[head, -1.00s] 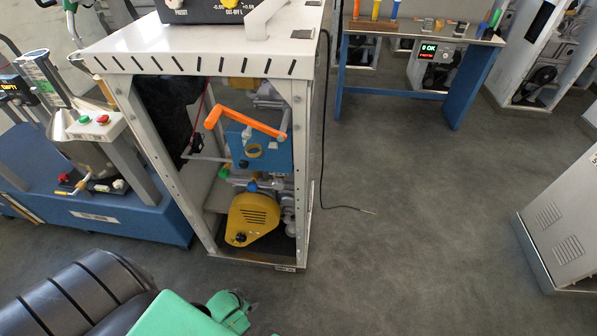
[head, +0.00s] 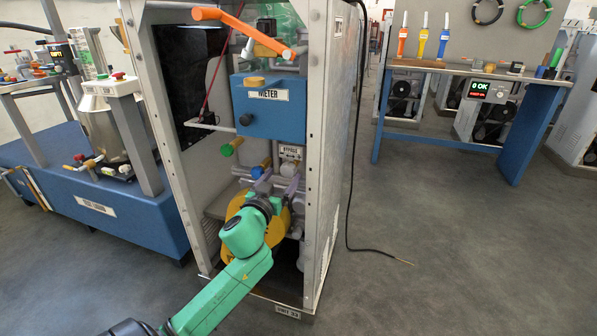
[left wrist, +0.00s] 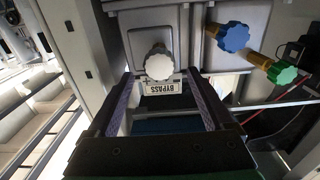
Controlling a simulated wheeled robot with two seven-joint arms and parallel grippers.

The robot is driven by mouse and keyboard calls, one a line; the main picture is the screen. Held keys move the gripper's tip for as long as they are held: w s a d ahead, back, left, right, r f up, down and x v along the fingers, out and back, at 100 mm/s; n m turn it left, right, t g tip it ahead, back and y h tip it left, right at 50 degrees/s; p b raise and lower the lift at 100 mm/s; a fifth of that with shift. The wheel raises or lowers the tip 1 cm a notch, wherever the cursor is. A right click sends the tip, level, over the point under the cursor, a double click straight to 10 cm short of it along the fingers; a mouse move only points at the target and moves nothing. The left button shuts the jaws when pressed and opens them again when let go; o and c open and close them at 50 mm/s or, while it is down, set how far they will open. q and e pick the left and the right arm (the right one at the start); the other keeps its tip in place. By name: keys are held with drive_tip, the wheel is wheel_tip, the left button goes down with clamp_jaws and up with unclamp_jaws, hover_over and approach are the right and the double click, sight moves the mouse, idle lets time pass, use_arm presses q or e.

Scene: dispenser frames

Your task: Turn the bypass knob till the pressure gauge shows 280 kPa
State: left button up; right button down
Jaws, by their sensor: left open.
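The bypass knob is white and lobed, on a brass stem (left wrist: 159,64). Its BYPASS label lies just beside it in the left wrist view (left wrist: 160,87) and shows above my gripper in the head view (head: 290,152). My left gripper (head: 277,186) is inside the cabinet's open front, low among the pipes. In the left wrist view its two purple-padded fingers (left wrist: 161,80) are open, with the knob centred beyond the gap between their tips; contact cannot be told. I cannot make out a pressure gauge or its reading. My right gripper is out of view.
A blue knob (left wrist: 232,37) and a green knob (left wrist: 281,73) sit close by. A blue METER box (head: 270,108) and an orange lever (head: 244,31) are above. Cabinet posts (head: 317,150) flank the opening. A yellow guard (head: 240,213) is behind my arm.

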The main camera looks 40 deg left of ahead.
sight(292, 164)
use_arm(q)
drive_tip(key=b+x, duration=0.1)
drive_tip(key=x, duration=0.7)
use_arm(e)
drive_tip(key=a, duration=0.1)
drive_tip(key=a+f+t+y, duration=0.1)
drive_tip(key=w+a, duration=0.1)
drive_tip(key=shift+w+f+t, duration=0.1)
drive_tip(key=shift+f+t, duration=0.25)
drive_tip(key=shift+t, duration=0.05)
use_arm(q)
drive_tip(key=shift+c, duration=0.2)
drive_tip(key=shift+f, duration=0.1)
clamp_jaws()
